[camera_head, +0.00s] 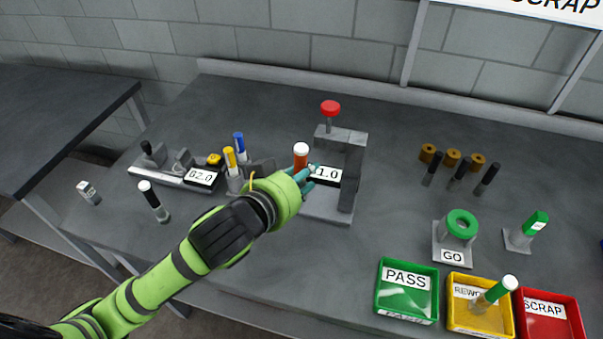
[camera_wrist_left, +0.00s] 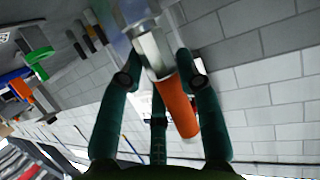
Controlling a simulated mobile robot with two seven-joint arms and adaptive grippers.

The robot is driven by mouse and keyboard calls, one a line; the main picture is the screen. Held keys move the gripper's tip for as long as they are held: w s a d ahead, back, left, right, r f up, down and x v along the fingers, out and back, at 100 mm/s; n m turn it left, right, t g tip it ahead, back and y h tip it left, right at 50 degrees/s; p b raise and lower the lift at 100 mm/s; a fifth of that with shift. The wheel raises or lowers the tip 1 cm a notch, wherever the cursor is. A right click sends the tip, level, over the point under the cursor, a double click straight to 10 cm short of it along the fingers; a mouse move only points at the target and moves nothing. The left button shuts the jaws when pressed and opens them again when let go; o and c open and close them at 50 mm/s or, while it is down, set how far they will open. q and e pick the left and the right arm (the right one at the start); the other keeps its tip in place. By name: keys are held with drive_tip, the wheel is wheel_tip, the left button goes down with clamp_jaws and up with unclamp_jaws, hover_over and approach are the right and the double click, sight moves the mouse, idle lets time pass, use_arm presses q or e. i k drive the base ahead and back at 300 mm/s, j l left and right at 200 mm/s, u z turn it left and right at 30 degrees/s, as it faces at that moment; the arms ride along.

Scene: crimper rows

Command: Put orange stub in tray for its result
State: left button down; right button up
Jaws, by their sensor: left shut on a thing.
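The orange stub (camera_head: 301,160) has a white top and stands in my left gripper (camera_head: 304,176) in front of the grey press (camera_head: 340,150). In the left wrist view the orange stub (camera_wrist_left: 178,108), with a metal hex end, lies between the fingers of the left gripper (camera_wrist_left: 155,72), which is shut on it. The green PASS tray (camera_head: 406,304), yellow REWORK tray (camera_head: 462,319) and red SCRAP tray (camera_head: 548,325) sit at the front right. A green stub (camera_head: 496,290) leans in the REWORK tray. My right gripper is not in view.
The press has a red knob (camera_head: 330,108) and a partly hidden display ending in 1.0 (camera_head: 328,174). A fixture reading 62.0 (camera_head: 201,177) and yellow and blue stubs stand left. The GO ring gauge (camera_head: 459,226) and a green-topped piece (camera_head: 534,224) stand right.

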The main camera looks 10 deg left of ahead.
sight(405, 292)
drive_tip(key=k+l, duration=0.15)
drive_tip(key=l, duration=0.2)
drive_tip(key=k+l, duration=0.15)
drive_tip(key=l, duration=0.25)
drive_tip(key=k+l, duration=0.15)
drive_tip(key=l, duration=0.2)
drive_tip(key=k+l, duration=0.15)
drive_tip(key=l, duration=0.2)
